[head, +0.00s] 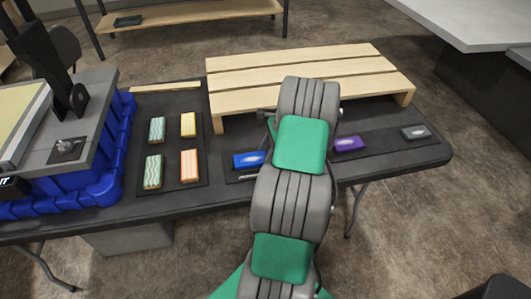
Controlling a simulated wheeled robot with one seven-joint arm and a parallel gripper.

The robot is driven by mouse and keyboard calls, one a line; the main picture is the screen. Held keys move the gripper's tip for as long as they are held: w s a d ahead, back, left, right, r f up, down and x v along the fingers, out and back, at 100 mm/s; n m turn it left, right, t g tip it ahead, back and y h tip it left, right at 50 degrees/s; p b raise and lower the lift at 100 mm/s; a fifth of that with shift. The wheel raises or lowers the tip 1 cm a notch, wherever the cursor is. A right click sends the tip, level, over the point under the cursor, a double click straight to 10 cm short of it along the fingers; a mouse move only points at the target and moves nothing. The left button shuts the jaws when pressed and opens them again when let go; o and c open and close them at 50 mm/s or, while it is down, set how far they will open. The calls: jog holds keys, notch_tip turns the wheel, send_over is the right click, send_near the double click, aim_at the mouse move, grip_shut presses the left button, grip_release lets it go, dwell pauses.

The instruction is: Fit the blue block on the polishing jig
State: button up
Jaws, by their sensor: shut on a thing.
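A blue block (249,160) with a pale oval mark on its top shows just left of my arm, at the left part of a long dark strip (380,142) on the table. Its right end lies close to my arm's outline. My arm reaches over the middle of the table and hides what is under it. My gripper is hidden behind my arm links, so its hold on anything does not show. A small dark plate with a metal knob (67,149) sits on the grey-topped unit at the left; I cannot tell if it is the polishing jig.
A purple block (348,143) and a grey block (415,132) lie right of my arm. Several patterned blocks (189,165) lie on a dark mat at the left. A wooden pallet (235,80) stands behind. A blue crate (105,185) supports the grey-topped unit.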

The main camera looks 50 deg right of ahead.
jog(key=shift+f, duration=0.1)
jog(key=o, duration=1.6)
jog(key=v, duration=0.7)
jog(key=shift+r+p, duration=0.3)
jog(key=shift+r, duration=0.1)
jog(key=shift+s+d, duration=0.1)
